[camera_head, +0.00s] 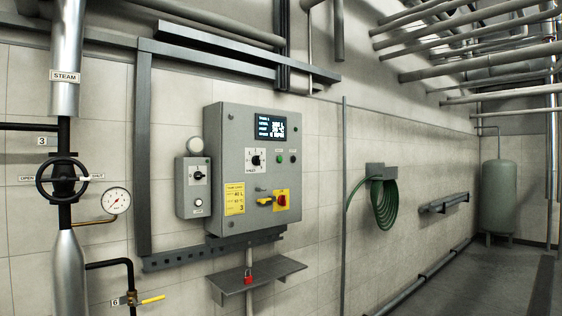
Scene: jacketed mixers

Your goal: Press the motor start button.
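A grey control cabinet (215,140) hangs on the tiled wall near the middle of the view. It has a lit display (271,127) and a black selector dial (256,160) on a white plate. A small green button (279,159) sits right of the dial, with another small round fitting (293,159) beside it. A smaller grey box (185,190) at the cabinet's left carries a black knob (198,175) and a pale button (198,202). The button labels are too small to read, so I cannot tell which one is the motor start. Neither of my grippers is in view.
A red switch (282,200) on a yellow plate sits low on the cabinet. A shelf (280,272) with a red padlock (248,276) juts out below. A steam pipe (66,60) with a black handwheel (62,180) stands left. A green hose (385,205) hangs right; floor there is open.

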